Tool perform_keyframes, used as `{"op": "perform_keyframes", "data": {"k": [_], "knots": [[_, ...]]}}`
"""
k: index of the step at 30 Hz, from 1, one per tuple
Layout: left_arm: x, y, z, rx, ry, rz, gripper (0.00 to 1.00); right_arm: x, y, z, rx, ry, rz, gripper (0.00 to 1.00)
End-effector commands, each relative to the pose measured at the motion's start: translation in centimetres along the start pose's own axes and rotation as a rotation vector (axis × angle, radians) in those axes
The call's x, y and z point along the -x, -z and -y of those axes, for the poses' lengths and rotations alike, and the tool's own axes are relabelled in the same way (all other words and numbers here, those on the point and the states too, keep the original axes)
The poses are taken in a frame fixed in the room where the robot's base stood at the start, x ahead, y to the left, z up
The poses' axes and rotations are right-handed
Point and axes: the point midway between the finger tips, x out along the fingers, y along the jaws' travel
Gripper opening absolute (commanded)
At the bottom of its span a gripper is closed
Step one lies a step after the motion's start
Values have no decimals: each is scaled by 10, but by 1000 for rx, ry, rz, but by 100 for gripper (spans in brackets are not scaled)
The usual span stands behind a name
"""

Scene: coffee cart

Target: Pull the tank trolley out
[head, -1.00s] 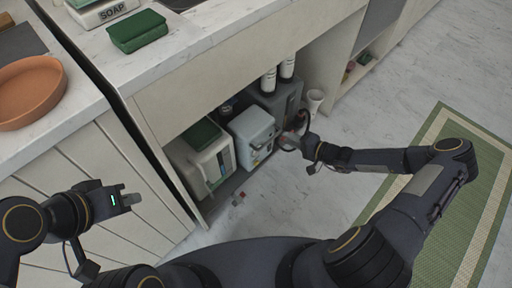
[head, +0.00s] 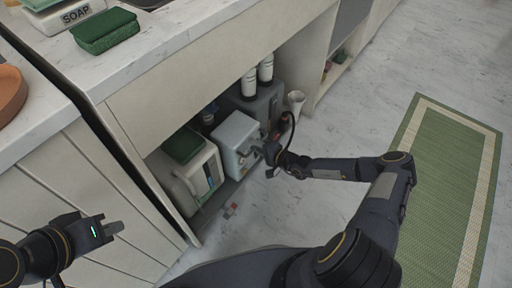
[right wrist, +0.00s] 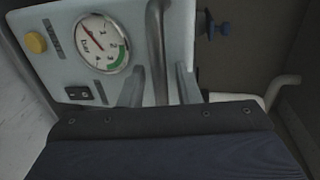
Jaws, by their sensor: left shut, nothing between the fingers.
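A pale blue-grey boxy unit (head: 236,130), likely the tank trolley, stands in the open space under the counter. In the right wrist view its front panel (right wrist: 65,62) has a round gauge (right wrist: 102,43), a yellow knob and a black switch. A vertical grey bar handle (right wrist: 157,45) stands in front of the panel. My right gripper (head: 262,150) is at the unit's front. Its fingers (right wrist: 162,88) are apart, with the bar between them in the picture; contact is unclear. My left gripper (head: 114,228) is shut and empty, away at lower left.
A cream container with a green top (head: 192,172) stands left of the unit. A dark grey box (head: 262,105) with white cylinders is behind right, with a white funnel-shaped object (head: 296,100) beside it. Small bits (head: 231,209) lie on the floor. Open floor and a green mat (head: 440,190) lie right.

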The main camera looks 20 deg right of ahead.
Motion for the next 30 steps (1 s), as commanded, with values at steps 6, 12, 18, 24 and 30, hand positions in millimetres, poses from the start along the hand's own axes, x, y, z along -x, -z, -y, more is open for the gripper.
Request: {"op": "perform_keyframes", "data": {"k": [6, 12, 18, 24, 30], "knots": [[0, 0, 0, 0, 0, 0, 0, 0, 0, 0, 0, 0, 0, 27], [0, 0, 0, 0, 0, 0, 0, 0, 0, 0, 0, 0, 0, 1], [0, 0, 0, 0, 0, 0, 0, 0, 0, 0, 0, 1, 0, 0], [2, 1, -1, 0, 0, 0, 0, 2, 0, 0, 0, 0, 0, 0], [9, 4, -4, 0, 0, 0, 0, 17, 1, -1, -2, -1, -2, 0]]}}
